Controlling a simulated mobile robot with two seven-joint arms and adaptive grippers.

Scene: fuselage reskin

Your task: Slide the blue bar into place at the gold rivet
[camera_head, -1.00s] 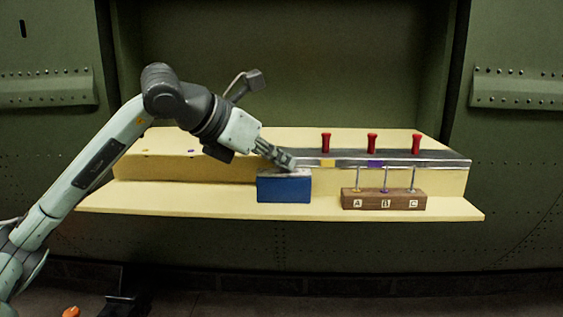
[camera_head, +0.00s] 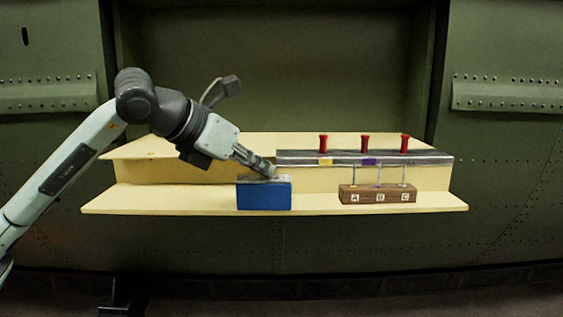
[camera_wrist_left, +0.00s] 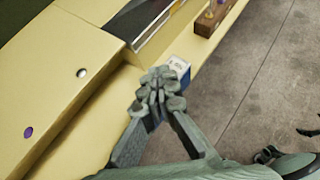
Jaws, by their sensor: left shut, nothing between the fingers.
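The blue bar (camera_head: 264,196), a block with a pale top, sits on the lower ledge near the middle. It shows partly beyond my fingers in the left wrist view (camera_wrist_left: 180,68). My left gripper (camera_head: 270,172) is shut and empty, its tips at the top of the bar toward its right end; I cannot tell if they touch. A small rivet dot (camera_head: 152,156), too small to tell its colour, shows on the upper step at left. The wrist view shows a purple rivet (camera_wrist_left: 28,132) and a pale one (camera_wrist_left: 81,72). My arm hides part of the step. The right gripper is out of view.
A metal strip (camera_head: 430,158) with gold and purple marks and several red-topped pins (camera_head: 365,141) lies on the step at right. A brown block (camera_head: 350,196) labelled A, B, C with upright pins stands right of the bar. The ledge left of the bar is clear.

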